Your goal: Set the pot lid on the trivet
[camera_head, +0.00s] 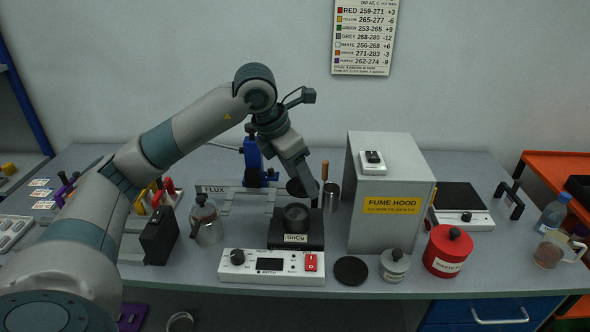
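The solder pot (297,239), a black block labelled SnCu, stands on the bench with its round top open. The pot lid (295,187), a dark disc, is above and behind the pot's opening, apart from it. My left gripper (309,188) reaches down from the upper left with its tip at the lid's right side and appears shut on it; the fingers themselves are hard to make out. The trivet, seemingly the flat black round disc (351,270), lies bare at the bench's front, right of the white control box. My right gripper is not in view.
The white control box (271,267) stands in front of the pot. A grey jar (395,265) and a red waste pot (447,251) stand right of the trivet. The fume hood (385,215) rises behind it. A metal cup (331,196) is close to my gripper.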

